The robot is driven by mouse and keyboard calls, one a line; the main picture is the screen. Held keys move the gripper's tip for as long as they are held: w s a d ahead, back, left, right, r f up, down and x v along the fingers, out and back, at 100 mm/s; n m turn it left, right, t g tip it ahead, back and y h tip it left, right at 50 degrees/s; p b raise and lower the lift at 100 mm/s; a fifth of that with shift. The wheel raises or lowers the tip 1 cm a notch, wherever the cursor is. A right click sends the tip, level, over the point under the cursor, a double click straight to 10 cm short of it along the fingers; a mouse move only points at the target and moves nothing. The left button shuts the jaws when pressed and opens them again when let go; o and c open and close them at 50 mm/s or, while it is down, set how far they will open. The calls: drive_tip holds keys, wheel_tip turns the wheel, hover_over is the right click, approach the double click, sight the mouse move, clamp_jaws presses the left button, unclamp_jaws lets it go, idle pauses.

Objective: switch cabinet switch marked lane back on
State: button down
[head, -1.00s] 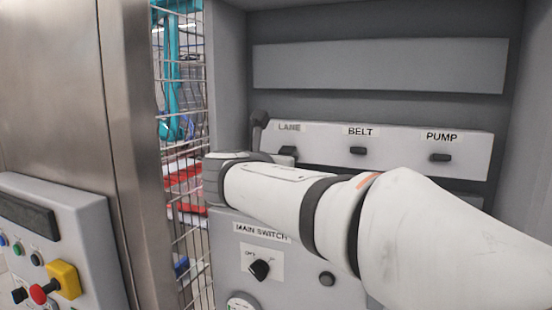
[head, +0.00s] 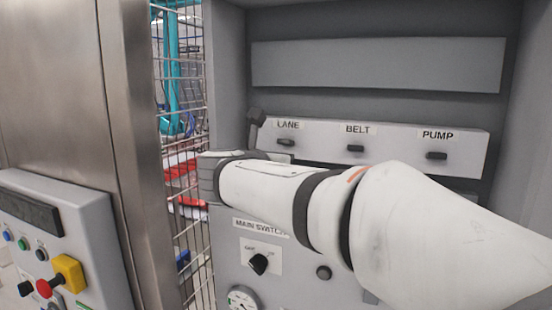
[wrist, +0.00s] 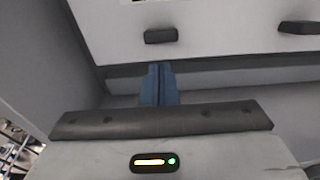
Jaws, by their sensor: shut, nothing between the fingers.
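The LANE switch (head: 286,142) is a small dark lever under its label on the light grey switch panel (head: 400,150). It sits much like the BELT switch (head: 355,148) and PUMP switch (head: 436,155) beside it. In the wrist view the LANE switch (wrist: 161,35) lies straight ahead of my gripper (wrist: 160,72), whose blue fingers are shut and empty. The fingertips sit just below the lever in the picture, with a visible gap. In the head view my wrist mostly hides the fingers, just below and left of the lever.
Below are the MAIN SWITCH knob (head: 258,264) and a round gauge (head: 242,299). Cabinet walls close in the panel. A wire fence (head: 185,150) and a control box with a red button (head: 44,288) stand left.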

drive_tip(key=f, duration=0.1)
drive_tip(key=f+b, duration=0.1)
drive_tip(key=shift+s+f, duration=0.2)
drive_tip(key=shift+f, duration=0.1)
drive_tip(key=s+a+r, duration=0.3)
drive_tip(key=s+r, duration=0.3)
drive_tip(key=s, duration=0.1)
drive_tip(key=shift+s+a+r+b, duration=0.2)
drive_tip(key=shift+a+r+b, duration=0.1)
drive_tip(key=shift+a+b, duration=0.05)
